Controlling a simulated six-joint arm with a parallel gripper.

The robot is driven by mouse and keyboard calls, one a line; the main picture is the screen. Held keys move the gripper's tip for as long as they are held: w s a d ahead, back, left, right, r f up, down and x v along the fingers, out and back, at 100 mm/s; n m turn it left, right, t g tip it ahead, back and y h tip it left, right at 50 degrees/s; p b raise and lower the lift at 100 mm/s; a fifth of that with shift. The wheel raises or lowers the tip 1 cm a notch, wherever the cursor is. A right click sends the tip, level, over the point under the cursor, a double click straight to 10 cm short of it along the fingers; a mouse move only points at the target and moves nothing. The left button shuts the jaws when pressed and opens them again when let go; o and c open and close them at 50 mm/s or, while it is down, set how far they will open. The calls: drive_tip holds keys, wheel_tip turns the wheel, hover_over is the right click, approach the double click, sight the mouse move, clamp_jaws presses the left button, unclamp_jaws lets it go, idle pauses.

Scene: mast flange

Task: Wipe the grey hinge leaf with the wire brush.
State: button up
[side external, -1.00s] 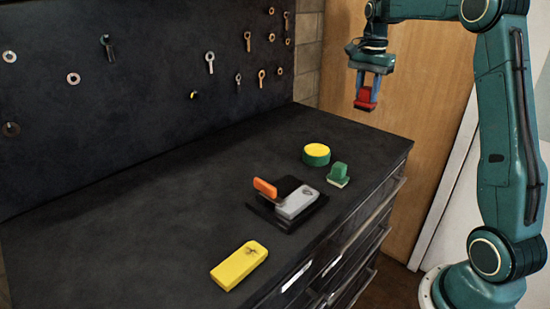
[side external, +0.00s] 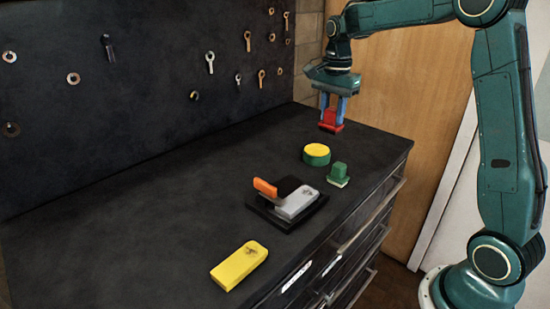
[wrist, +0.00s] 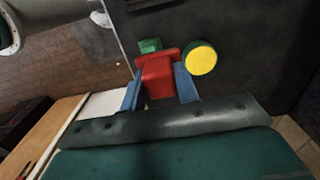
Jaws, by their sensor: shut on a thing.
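The grey hinge leaf (side external: 297,205) lies flat on a black base (side external: 262,209) on the bench, with a dark smudge on its top. An orange leaf (side external: 265,188) stands up at its left. My gripper (side external: 332,107) is shut on a red tool (side external: 331,121) with a block grip and a wider foot, which may be the wire brush; no bristles can be made out. It hangs in the air near the bench's back right end, beyond the hinge and apart from it. In the wrist view the red tool (wrist: 158,78) sits between the blue fingers.
A green round tub with a yellow top (side external: 316,153) and a green block with a pale foot (side external: 338,174) stand beyond the hinge. A yellow block (side external: 240,266) with a dark mark lies in front. A dark pegboard (side external: 150,80) rises behind. The bench's left is clear.

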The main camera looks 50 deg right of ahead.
drive_tip(key=s+a+f, duration=0.2)
drive_tip(key=a+f, duration=0.2)
drive_tip(key=a, duration=1)
drive_tip(key=shift+a+f, duration=0.2)
drive_tip(key=shift+a, duration=0.05)
drive_tip(key=shift+f, duration=3.55)
drive_tip(key=shift+d+f, duration=0.55)
drive_tip(key=shift+f, duration=0.05)
drive_tip(key=shift+c, duration=0.3)
drive_tip(key=shift+d, duration=2.3)
drive_tip(key=shift+a, duration=2.8)
wheel_tip(320, 180, up, 8)
drive_tip(key=shift+r, duration=0.15)
